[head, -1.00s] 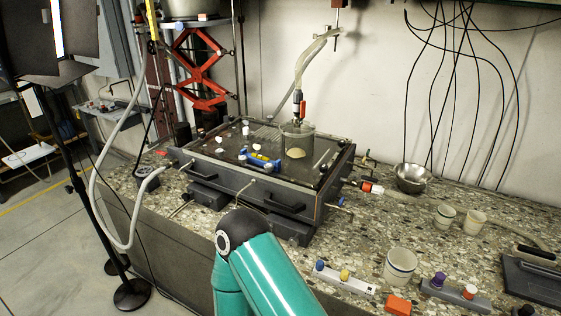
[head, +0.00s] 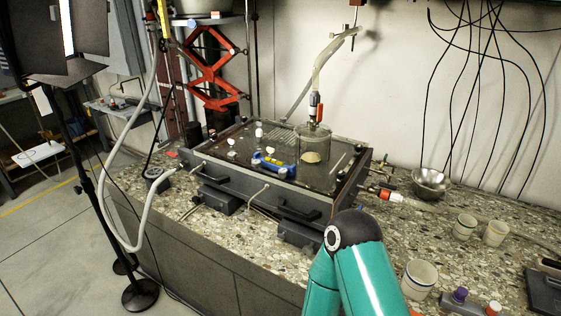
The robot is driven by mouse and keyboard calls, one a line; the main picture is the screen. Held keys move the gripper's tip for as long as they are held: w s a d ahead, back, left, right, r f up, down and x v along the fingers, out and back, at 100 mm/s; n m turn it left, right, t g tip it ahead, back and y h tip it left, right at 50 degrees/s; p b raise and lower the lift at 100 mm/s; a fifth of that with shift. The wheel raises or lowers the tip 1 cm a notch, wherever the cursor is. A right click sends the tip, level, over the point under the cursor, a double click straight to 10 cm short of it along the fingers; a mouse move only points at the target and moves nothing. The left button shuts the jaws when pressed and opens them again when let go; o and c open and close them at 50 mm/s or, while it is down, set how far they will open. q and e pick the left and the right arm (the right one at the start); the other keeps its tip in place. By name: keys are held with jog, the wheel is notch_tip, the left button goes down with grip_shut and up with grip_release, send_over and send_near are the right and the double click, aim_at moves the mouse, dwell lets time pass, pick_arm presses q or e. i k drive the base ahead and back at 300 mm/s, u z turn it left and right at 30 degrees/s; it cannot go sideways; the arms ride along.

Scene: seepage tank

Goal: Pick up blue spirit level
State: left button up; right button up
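The blue spirit level (head: 275,166), with a yellow part on it, lies on the dark top of the seepage tank (head: 228,168), left of a clear glass vessel (head: 314,145). Neither gripper is in view. A teal link of one of my arms rises from the bottom edge in front of the tank's right end. It does not cover the level.
A tube with a red fitting (head: 315,104) hangs down to the glass vessel. Small white pieces stand on the tank top near the level. A metal bowl (head: 430,182) and white cups (head: 465,227) stand on the speckled bench to the right. A lamp stand (head: 140,295) is at left.

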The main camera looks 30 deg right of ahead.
aim_at(271, 163)
jog(key=i, duration=0.85)
jog(key=u, duration=0.05)
